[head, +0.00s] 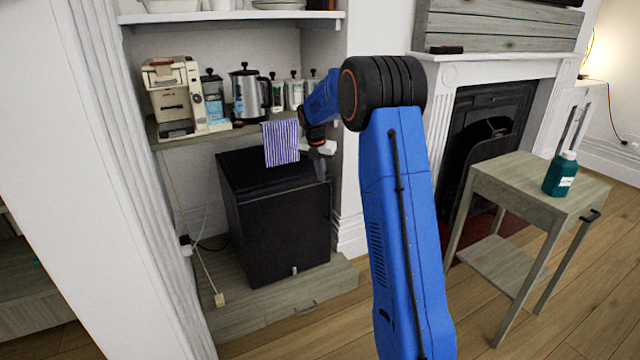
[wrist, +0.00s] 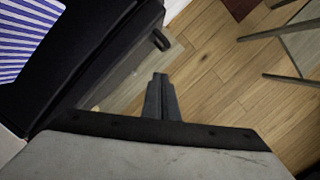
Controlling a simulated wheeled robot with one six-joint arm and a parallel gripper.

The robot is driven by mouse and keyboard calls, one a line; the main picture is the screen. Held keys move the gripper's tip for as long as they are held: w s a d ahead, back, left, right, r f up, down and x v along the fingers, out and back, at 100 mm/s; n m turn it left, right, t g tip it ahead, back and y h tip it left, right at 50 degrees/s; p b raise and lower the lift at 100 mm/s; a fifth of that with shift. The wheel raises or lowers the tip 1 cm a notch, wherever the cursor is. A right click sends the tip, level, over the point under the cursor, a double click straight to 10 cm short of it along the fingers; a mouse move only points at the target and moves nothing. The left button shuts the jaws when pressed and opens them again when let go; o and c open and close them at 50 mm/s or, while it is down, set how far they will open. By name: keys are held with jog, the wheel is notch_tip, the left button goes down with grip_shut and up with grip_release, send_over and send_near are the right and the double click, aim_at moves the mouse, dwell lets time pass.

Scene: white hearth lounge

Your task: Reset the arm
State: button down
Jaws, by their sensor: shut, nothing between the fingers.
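My blue arm rises in front of the head camera and bends away toward the alcove. My gripper (head: 323,174) hangs at its far end, pointing down beside the right edge of the black fridge-like box. In the wrist view my gripper's fingers (wrist: 159,80) are together with nothing between them, above the wooden floor. The black box (head: 278,222) stands on a low grey platform; its dark side and handle (wrist: 160,40) show in the wrist view. A blue-and-white striped cloth (head: 281,143) hangs from the shelf edge to the left of my gripper.
The alcove shelf (head: 225,133) holds a coffee machine (head: 172,97), a kettle (head: 248,95) and several jars. At right, a small grey table (head: 520,182) bears a teal bottle (head: 561,174) before the fireplace (head: 490,120). Open floor (head: 590,285) lies around the table.

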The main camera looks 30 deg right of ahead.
jog(key=s+a+r+m+t, duration=0.1)
jog(key=s+a+r+m, duration=0.35)
jog(key=s, duration=0.45)
jog(key=s+a+r+m+y, duration=0.1)
jog(key=s+a+r+m, duration=0.35)
jog(key=s, duration=0.45)
jog(key=s+a+r+m+t, duration=0.1)
jog(key=s+a+r+m, duration=0.4)
jog(key=s, duration=0.4)
jog(key=s+a+f+m, duration=0.2)
jog(key=s+m, duration=0.2)
jog(key=s, duration=0.5)
jog(key=s+a+f+m, duration=0.2)
jog(key=s+m, duration=0.1)
jog(key=s, duration=0.6)
jog(key=s+a+f+m+t+y, duration=0.1)
jog(key=s+m, duration=0.3)
jog(key=s, duration=0.5)
jog(key=shift+a+f+m, duration=0.3)
jog(key=shift+a+f, duration=0.3)
jog(key=shift+f, duration=0.15)
